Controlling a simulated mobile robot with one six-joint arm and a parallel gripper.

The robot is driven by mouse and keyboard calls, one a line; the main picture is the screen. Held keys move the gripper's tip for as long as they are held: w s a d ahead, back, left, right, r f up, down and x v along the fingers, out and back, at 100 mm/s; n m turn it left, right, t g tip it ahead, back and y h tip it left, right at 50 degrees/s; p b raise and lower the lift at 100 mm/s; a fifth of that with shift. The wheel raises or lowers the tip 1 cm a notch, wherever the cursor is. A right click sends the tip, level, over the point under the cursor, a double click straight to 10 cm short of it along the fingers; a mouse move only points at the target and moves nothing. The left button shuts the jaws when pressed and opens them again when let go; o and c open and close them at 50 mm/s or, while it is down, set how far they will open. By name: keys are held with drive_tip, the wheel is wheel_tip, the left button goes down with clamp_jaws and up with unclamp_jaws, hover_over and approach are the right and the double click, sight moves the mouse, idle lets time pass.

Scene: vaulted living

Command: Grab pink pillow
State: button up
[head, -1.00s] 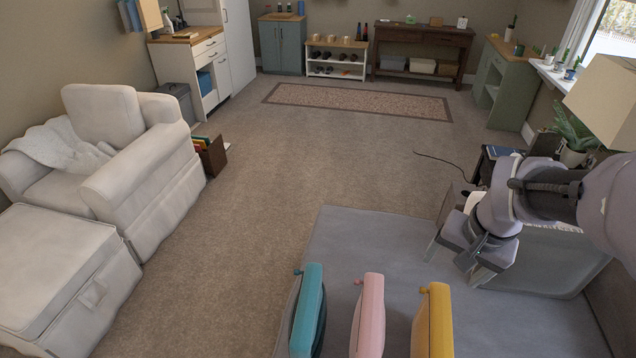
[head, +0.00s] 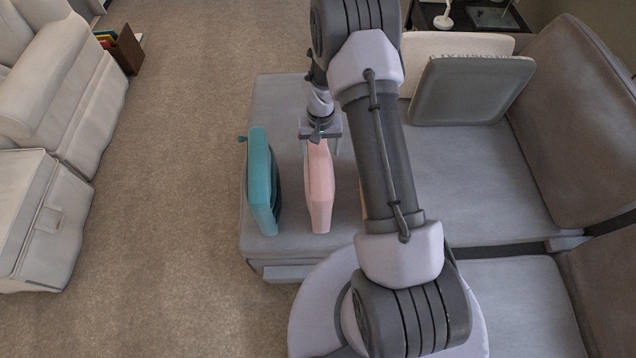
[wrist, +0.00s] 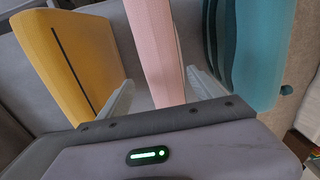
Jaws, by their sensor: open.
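The pink pillow (head: 321,195) stands on edge on the grey sofa seat, to the right of the teal pillow. My gripper (head: 320,148) is open at the far end of the pink pillow. In the wrist view the pink pillow (wrist: 154,45) reaches in between the two pale fingers of my gripper (wrist: 160,82), with a gap visible beside it. I cannot tell whether either finger touches it.
The teal pillow (head: 263,185) stands close on the left; it also shows in the wrist view (wrist: 262,45). The yellow pillow (wrist: 68,60) is on the other side, mostly hidden behind my arm in the head view. Grey cushions (head: 470,90) lean at the sofa's back right.

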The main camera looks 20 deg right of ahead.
sight(319, 158)
drive_tip(key=f, duration=0.1)
drive_tip(key=f+b, duration=0.1)
drive_tip(key=f, duration=0.1)
drive_tip(key=f+b, duration=0.1)
drive_tip(key=f, duration=0.1)
drive_tip(key=shift+s+a+f, duration=0.1)
drive_tip(key=shift+a+f, duration=0.05)
drive_tip(key=shift+a, duration=0.1)
drive_tip(key=shift+c, duration=0.3)
clamp_jaws()
